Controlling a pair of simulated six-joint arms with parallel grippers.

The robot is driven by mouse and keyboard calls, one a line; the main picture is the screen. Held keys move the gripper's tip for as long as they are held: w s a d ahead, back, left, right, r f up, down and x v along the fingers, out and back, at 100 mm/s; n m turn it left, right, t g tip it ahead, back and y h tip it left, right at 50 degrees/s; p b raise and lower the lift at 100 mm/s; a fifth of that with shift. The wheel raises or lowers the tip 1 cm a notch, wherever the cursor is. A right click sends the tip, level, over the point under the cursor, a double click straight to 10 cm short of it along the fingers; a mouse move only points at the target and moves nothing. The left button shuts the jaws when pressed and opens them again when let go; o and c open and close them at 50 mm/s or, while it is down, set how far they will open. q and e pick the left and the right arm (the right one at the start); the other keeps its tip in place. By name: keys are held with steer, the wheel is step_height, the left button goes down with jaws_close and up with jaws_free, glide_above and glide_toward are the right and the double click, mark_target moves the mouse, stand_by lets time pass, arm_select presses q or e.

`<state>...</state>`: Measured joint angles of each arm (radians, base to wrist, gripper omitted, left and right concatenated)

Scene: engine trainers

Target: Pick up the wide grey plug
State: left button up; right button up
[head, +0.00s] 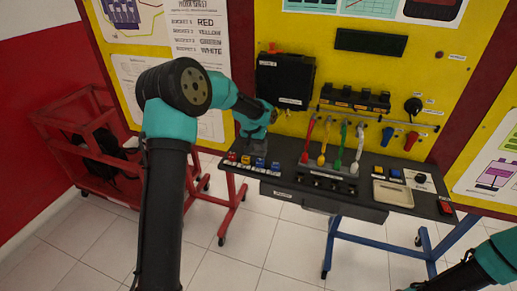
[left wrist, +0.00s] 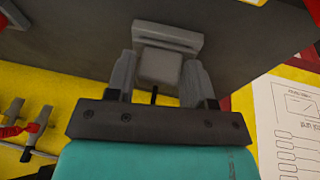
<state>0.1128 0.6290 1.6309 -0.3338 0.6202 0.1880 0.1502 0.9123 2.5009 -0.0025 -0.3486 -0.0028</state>
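A wide grey plug (left wrist: 160,65) with a broader grey part behind its block-shaped body shows in the left wrist view. The two fingers of my left gripper (left wrist: 160,78) stand on either side of the body, very close to it. I cannot tell whether they touch it. In the head view my left gripper (head: 256,147) points down at the left end of the dark bench, and its fingers and the plug cannot be made out there. My right arm shows only in part at the lower right corner of the head view, with its gripper out of frame.
A beige tray (head: 393,193) lies to the right. The yellow board (head: 385,75) rises behind. A red cart (head: 85,150) stands left.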

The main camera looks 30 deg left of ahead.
arm_select(q)
steer(key=c, duration=0.6)
steer(key=shift+o, duration=0.2)
step_height(320, 180, up, 10)
steer(key=shift+r, duration=0.1)
stand_by(0.6)
